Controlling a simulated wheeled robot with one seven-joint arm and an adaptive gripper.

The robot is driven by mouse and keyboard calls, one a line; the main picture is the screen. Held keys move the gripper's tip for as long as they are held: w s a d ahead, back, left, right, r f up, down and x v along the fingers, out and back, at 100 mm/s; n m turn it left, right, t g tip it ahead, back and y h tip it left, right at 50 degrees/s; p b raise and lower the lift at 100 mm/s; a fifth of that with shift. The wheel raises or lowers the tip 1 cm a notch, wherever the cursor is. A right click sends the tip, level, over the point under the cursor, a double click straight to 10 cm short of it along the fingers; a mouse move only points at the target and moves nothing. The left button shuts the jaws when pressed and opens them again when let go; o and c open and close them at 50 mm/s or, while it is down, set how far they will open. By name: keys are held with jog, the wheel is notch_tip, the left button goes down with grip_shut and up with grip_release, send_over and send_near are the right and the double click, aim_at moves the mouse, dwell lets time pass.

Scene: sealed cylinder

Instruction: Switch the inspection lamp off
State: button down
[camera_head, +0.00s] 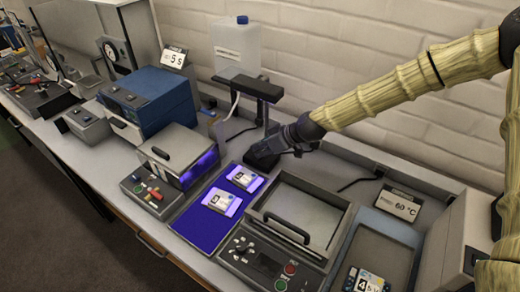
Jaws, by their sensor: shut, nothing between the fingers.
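The inspection lamp (257,88) is a dark stand with a flat overhanging head at the back of the bench. Violet-blue light glows on the mat (198,233) below it, so it looks lit. My gripper (272,146) is shut and empty, reaching in from the right. Its fingers are at the lamp's dark base and hide part of it. I cannot tell whether they touch it, and no switch can be made out there.
Two small labelled packs (222,201) lie on the mat. A white canister (237,48) is behind the lamp. A grey tray (378,255) is at right.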

jog(key=shift+s+a+f+b, duration=0.1)
jog(key=shift+f+b, duration=0.25)
jog(key=shift+r, duration=0.15)
jog(key=shift+w, duration=0.25)
jog(key=shift+w+d+r, duration=0.15)
jog(key=shift+w+d, duration=0.25)
jog(key=shift+d, duration=0.05)
jog(key=shift+r, duration=0.1)
jog(key=r, duration=0.1)
jog(key=r+p, duration=0.1)
jog(key=r, duration=0.2)
jog(key=shift+s+a+r+p, duration=0.2)
jog(key=shift+a+p, duration=0.05)
jog(key=shift+p, duration=0.15)
jog(key=shift+s+d+f+b, duration=0.1)
jog(key=shift+s+d+b, duration=0.2)
jog(key=shift+b, duration=0.3)
jog(key=s+a+b+v, duration=0.1)
jog(key=b+v, duration=0.2)
jog(key=v, duration=0.6)
jog(key=shift+s, duration=0.3)
